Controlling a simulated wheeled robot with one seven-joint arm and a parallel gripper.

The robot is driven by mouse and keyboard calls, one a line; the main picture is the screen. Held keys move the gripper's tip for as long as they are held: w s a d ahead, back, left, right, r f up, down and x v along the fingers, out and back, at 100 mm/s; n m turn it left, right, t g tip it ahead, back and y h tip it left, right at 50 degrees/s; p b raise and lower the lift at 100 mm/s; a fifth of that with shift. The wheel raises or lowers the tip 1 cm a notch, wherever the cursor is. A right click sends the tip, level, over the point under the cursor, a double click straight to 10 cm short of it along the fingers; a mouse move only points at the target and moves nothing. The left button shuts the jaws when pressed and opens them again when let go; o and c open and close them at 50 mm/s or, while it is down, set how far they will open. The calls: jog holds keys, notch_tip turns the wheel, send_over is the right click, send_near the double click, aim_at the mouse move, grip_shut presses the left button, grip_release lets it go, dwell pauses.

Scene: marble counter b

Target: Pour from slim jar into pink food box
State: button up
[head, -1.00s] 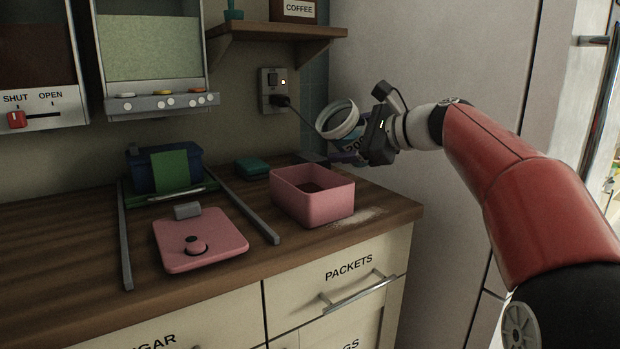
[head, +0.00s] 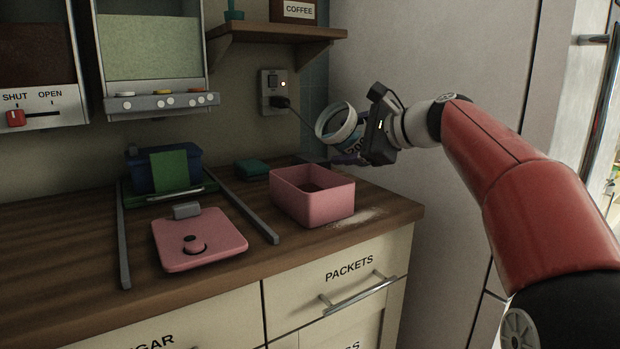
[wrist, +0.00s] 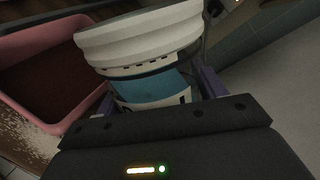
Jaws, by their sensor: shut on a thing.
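The slim jar (head: 336,124) has a white ribbed rim and a blue label. My gripper (head: 362,152) is shut on it and holds it in the air, above and behind the right side of the pink food box. The jar is tilted, its mouth toward the left. The jar also shows close up in the wrist view (wrist: 150,62), between the purple fingers. The pink food box (head: 313,206) stands open on the counter, with dark contents low inside. Its wall shows at the left in the wrist view (wrist: 38,36). The jar's inside contents cannot be made out.
A pale powder (head: 362,217) lies spilled on the counter at the box's right. A pink lid (head: 200,250) lies to the left, between grey rails (head: 240,203). A blue box with green (head: 168,168) and a teal block (head: 252,167) stand behind. A shelf (head: 275,32) hangs above.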

jog(key=shift+f+n+h+b, duration=0.5)
jog(key=shift+f+n+b, duration=0.35)
jog(key=shift+b, duration=0.7)
jog(key=shift+r+n+t+h, duration=0.3)
jog(key=shift+r+n, duration=0.15)
dwell(1.8)
jog(key=shift+s+a+r+n+t+h+b, duration=0.3)
jog(key=shift+s+a+r+n+h+b, duration=0.1)
jog(key=shift+a+r+n, duration=0.2)
dwell(1.0)
jog(key=shift+a+f+n+h+b, duration=0.1)
jog(key=shift+f+n+h+b, duration=0.2)
jog(key=shift+n, duration=0.2)
dwell(1.0)
jog(key=shift+s+r, duration=0.1)
jog(key=shift+r, duration=0.05)
